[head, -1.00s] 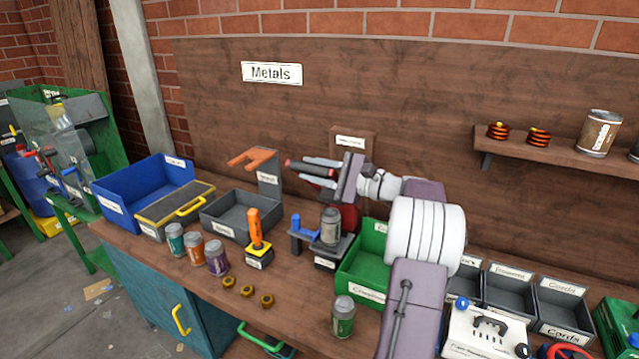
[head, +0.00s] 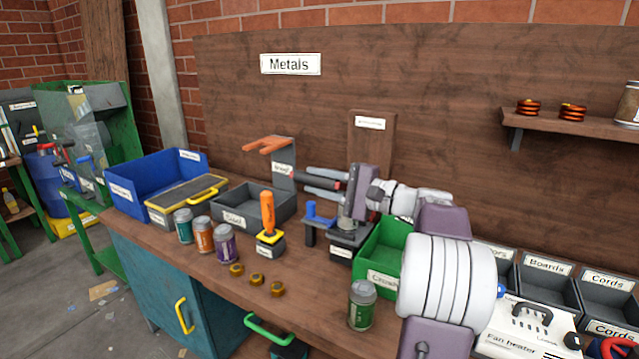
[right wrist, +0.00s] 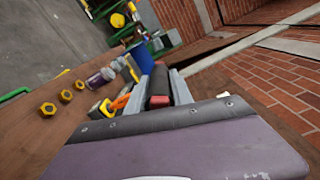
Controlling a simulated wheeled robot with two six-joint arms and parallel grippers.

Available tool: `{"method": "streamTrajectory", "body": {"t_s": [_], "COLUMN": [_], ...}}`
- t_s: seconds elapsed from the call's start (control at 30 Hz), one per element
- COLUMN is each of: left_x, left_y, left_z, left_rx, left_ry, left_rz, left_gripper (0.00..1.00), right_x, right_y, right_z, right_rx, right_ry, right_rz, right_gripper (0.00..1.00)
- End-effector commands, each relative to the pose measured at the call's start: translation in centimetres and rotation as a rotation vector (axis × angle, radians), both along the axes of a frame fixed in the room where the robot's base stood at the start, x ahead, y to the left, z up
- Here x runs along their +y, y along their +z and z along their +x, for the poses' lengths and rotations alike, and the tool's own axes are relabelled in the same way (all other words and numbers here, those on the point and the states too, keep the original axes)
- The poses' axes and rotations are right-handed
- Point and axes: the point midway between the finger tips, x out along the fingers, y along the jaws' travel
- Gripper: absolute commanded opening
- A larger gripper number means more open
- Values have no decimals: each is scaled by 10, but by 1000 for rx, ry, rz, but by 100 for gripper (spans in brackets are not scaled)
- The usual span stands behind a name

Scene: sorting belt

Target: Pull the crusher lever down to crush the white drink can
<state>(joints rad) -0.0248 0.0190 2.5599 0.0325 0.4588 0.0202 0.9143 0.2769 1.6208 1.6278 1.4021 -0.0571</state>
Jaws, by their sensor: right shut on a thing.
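My right gripper (head: 318,184) is shut on the crusher's dark lever (head: 330,183), which lies between its two grey fingers and points left. The right wrist view also shows the dark and red lever (right wrist: 159,82) between the fingers. The can crusher has a dark base (head: 342,252) and a blue part (head: 319,214). A plain pale grey can (head: 346,225) stands in it, just below my gripper. Its upper part is hidden by the gripper, so I cannot tell whether it is deformed. My left gripper is not in view.
A green bin (head: 376,262) stands right of the crusher. A joystick with an orange handle (head: 267,215), a grey tray (head: 240,217) and several coloured cans (head: 203,235) are to the left. A green can (head: 361,306) and brass nuts (head: 257,279) sit near the front edge.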

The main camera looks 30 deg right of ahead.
Motion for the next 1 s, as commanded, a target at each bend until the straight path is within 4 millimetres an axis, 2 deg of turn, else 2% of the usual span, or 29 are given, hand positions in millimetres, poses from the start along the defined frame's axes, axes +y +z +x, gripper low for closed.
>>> {"method": "streamTrajectory", "body": {"t_s": [0.17,0.2,0.27,0.63,1.0], "left_x": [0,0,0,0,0], "left_y": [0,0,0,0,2], "left_z": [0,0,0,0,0], "left_rx": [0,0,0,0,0], "left_ry": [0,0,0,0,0], "left_rz": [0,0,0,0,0], "left_gripper": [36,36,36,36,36], "right_x": [0,0,0,-4,-38], "right_y": [2,2,2,1,1], "right_z": [1,1,0,-5,-70], "right_rx": [-4,-5,-3,-3,-2], "right_ry": [-1,0,-1,-4,-4], "right_rz": [0,0,0,1,0], "right_gripper": [0,36,49,49,49]}}
